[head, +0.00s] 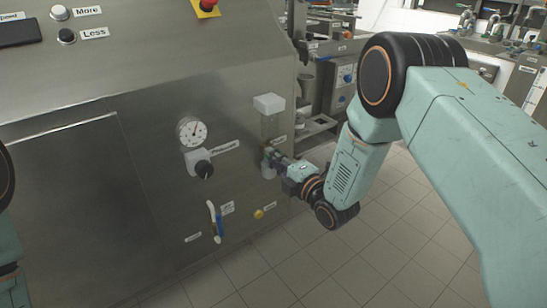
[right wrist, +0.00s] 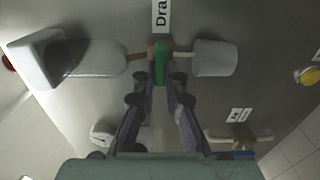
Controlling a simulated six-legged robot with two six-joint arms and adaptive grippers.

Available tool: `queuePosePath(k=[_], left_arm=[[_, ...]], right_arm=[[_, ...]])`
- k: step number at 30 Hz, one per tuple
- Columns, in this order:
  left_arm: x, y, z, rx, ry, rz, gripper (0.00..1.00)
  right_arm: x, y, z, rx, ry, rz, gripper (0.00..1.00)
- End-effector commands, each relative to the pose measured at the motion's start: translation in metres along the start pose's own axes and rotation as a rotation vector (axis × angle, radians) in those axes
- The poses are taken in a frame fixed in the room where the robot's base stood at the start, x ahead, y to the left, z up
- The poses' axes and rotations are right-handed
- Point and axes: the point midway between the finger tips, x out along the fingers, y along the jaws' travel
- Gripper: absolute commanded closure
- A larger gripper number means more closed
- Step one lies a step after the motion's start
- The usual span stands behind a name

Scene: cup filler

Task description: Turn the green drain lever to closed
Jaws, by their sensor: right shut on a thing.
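The green drain lever (right wrist: 159,62) shows in the right wrist view on a brass-coloured valve, beside a label that reads "Dra". My right gripper (right wrist: 158,82) is shut on the lever, one finger on each side of its free end. In the head view my right gripper (head: 271,156) reaches the valve on the machine's right side, and the lever is mostly hidden by the fingers. The valve sits between a translucent vessel (right wrist: 95,58) and a pale cylinder (right wrist: 213,57). My left gripper is out of view; only a bit of the left arm shows.
On the steel front are a gauge (head: 191,131), a black knob (head: 203,169), a blue-handled lever (head: 219,226) and a yellow button (head: 258,214). A white-topped vessel (head: 269,104) stands out above my right gripper. The tiled floor (head: 385,225) at the right is clear.

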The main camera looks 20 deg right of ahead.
Motion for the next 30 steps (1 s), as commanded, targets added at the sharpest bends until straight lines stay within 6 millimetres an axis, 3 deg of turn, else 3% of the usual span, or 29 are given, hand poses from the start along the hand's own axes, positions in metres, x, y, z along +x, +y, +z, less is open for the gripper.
queuePosePath(k=[15, 16, 23, 30], left_arm=[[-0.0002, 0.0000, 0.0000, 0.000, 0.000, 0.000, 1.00], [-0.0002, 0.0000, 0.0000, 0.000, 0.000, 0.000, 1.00], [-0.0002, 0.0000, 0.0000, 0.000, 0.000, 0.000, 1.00], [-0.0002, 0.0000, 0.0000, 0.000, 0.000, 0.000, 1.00]], right_arm=[[-0.0016, -0.0035, -0.0009, -0.014, 0.001, -0.008, 1.00], [-0.0016, -0.0035, -0.0009, -0.014, 0.001, -0.008, 0.86], [-0.0009, -0.0021, -0.0006, -0.014, 0.001, -0.005, 0.67], [-0.0004, -0.0011, -0.0003, -0.014, 0.001, -0.002, 0.66]])
